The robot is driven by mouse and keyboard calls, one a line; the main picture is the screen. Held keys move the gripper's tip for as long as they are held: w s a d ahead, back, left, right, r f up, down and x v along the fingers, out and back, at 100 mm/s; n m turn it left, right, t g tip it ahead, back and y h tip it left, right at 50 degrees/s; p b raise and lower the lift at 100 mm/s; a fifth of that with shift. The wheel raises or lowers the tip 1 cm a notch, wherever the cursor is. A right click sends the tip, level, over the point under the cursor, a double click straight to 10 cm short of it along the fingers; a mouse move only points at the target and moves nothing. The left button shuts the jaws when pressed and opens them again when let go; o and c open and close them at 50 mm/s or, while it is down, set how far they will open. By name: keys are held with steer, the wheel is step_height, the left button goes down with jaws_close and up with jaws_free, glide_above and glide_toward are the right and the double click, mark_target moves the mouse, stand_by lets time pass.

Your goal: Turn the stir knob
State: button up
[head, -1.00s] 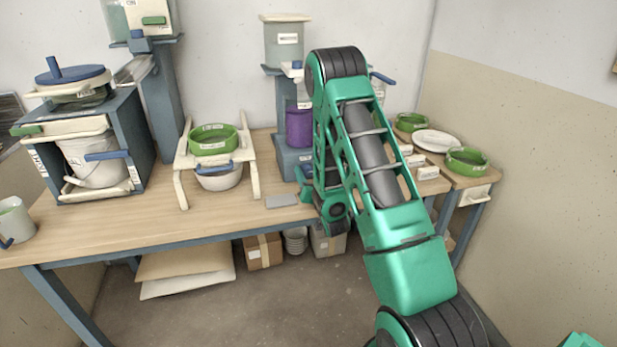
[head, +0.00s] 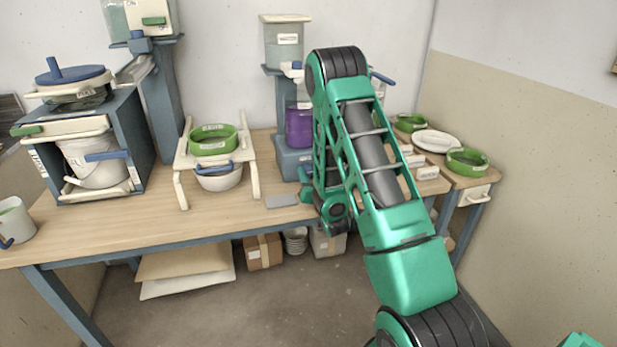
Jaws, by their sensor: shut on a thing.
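A blue stand (head: 287,162) is on the table and bears a purple container (head: 298,128), with a clear labelled tank (head: 284,46) above. My green arm comes in from the lower right and bends down in front of the stand's right side. A small part of my gripper (head: 305,184) shows at the lower right of the stand's base. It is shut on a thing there. Its fingertips and the stir knob are hidden behind my arm, so the knob's angle cannot be seen.
Left on the table are a cream rack (head: 181,161) with a green ring (head: 213,140) and white bowl (head: 220,180), and a blue cabinet (head: 129,130) with a white bucket (head: 88,163). A grey plate (head: 281,200) lies before the stand. Green rings and a white plate (head: 436,141) stand at right.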

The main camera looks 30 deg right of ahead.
steer(key=shift+s+f+n, duration=0.1)
steer(key=shift+f+n, duration=0.15)
steer(key=shift+n, duration=0.25)
steer(key=shift+n, duration=2.2)
steer(key=o, duration=1)
steer(key=shift+o, duration=0.2)
steer(key=shift+r, duration=0.1)
